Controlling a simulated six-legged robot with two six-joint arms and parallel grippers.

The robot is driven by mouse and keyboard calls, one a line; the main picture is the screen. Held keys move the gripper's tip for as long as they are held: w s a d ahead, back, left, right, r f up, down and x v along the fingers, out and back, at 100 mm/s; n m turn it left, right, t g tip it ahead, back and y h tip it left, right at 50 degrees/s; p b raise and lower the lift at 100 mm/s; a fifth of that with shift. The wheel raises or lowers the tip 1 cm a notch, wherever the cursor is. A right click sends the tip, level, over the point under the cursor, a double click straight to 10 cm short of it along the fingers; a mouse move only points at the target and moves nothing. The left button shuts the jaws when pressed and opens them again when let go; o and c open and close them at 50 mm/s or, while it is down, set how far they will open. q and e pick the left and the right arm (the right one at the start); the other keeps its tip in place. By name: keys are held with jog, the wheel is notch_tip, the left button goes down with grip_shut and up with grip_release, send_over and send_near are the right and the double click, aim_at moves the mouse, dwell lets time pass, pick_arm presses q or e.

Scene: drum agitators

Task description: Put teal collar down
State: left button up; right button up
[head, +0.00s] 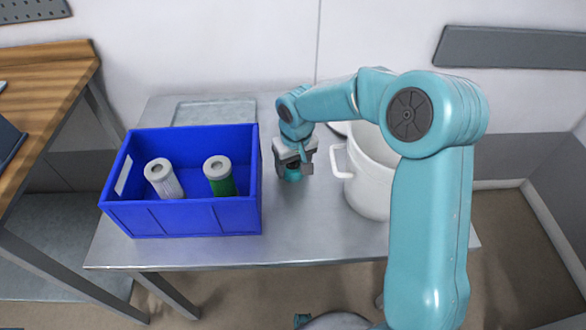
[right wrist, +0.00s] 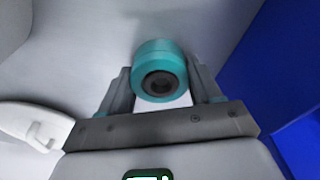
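The teal collar (right wrist: 159,72) is a short ring with a dark hole in its middle. It sits between the two fingers of my right gripper (right wrist: 160,88) in the right wrist view, with a finger against each side. In the head view my right gripper (head: 293,168) points down low over the grey metal table (head: 285,232), between a blue crate and a white pot. A bit of the collar (head: 292,175) shows between its fingers there. I cannot tell whether the collar touches the tabletop. My left gripper is not in view.
The blue crate (head: 190,219) stands left of the gripper and holds a white cylinder (head: 164,181) and a green one (head: 220,178) with grey caps. The white pot (head: 370,185) with a side handle stands close on the right. Bare tabletop lies in front.

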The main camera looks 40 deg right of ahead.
jog(key=shift+c, duration=0.9)
jog(key=shift+r, duration=0.15)
